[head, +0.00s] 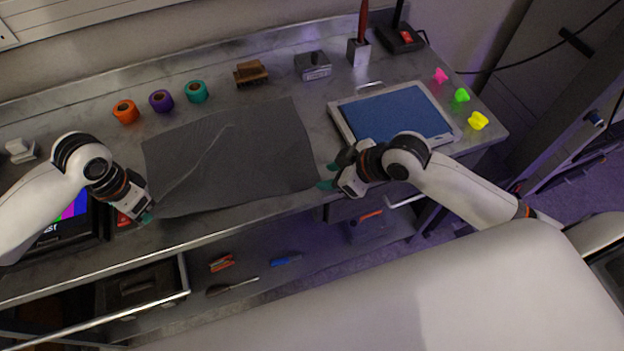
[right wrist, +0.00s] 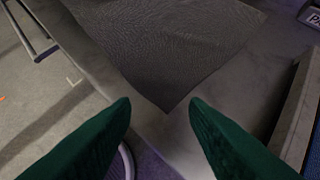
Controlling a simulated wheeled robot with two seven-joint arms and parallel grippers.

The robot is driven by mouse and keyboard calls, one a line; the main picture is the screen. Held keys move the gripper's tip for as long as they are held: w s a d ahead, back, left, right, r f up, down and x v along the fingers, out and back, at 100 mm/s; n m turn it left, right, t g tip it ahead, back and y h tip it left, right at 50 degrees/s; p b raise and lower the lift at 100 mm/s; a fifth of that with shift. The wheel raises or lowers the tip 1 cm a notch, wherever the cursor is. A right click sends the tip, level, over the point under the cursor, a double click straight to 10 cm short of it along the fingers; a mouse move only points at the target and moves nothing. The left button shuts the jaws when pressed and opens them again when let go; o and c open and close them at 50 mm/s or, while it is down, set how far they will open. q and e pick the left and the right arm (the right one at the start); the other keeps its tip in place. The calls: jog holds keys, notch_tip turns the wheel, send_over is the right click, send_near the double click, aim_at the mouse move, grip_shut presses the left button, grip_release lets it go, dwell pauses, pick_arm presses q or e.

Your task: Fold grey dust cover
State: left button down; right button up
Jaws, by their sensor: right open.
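The grey dust cover (head: 235,158) lies spread nearly flat on the metal bench top, with a faint diagonal crease on its left part. My left gripper (head: 147,217) is at the cover's near left corner; its small fingertips do not show whether they are apart or closed. My right gripper (head: 326,177) is open just right of the cover's near right corner. In the right wrist view, the cover (right wrist: 165,45) points a corner toward the gap between the green fingers of my right gripper (right wrist: 160,105). Nothing is between those fingers.
Orange, purple and teal tape rolls (head: 161,101), a brown brush (head: 250,73) and a grey box (head: 312,66) stand behind the cover. A blue-topped tray (head: 340,118) is at right, near several bright small pieces (head: 461,95). A screen (head: 70,212) is at left.

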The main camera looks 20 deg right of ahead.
aim_at(311, 182)
jog(key=shift+x, duration=2.15)
jog(key=shift+a+f, duration=0.1)
jog(key=shift+f, duration=0.05)
grip_shut()
jog(key=shift+f, duration=0.1)
jog(key=shift+r, duration=2.65)
